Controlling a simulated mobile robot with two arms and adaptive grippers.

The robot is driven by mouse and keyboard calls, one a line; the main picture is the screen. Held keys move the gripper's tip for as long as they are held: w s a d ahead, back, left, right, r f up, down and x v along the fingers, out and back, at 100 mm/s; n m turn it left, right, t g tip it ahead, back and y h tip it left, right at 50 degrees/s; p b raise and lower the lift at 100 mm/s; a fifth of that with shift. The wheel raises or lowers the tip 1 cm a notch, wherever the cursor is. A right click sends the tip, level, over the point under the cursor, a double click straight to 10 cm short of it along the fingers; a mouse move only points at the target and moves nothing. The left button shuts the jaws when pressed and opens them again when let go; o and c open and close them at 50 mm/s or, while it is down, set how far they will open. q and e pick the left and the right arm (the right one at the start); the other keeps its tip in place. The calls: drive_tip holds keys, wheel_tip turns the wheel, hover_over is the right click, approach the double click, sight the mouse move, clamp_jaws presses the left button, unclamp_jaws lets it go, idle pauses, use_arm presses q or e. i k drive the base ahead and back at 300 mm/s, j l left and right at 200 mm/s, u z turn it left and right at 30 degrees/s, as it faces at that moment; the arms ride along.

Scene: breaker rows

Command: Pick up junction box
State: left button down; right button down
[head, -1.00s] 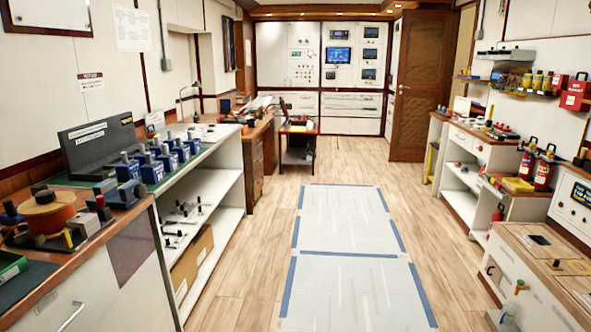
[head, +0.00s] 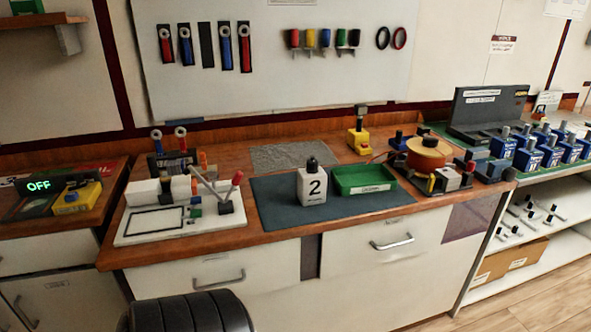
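Nothing in view is labelled as a junction box, and I cannot tell for certain which item it is. Several blue boxes (head: 527,157) with dark levers stand in rows on the green-topped shelf unit at the right. Neither of my grippers is in view.
A green tray (head: 362,180) sits beside the white box. A white panel board (head: 150,222) with levers is left of it. An orange reel (head: 428,153) and a yellow device (head: 358,138) stand right. A drawer handle (head: 392,243) projects from the bench front.

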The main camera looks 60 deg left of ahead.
sight(312, 186)
drive_tip(key=u, duration=1.85)
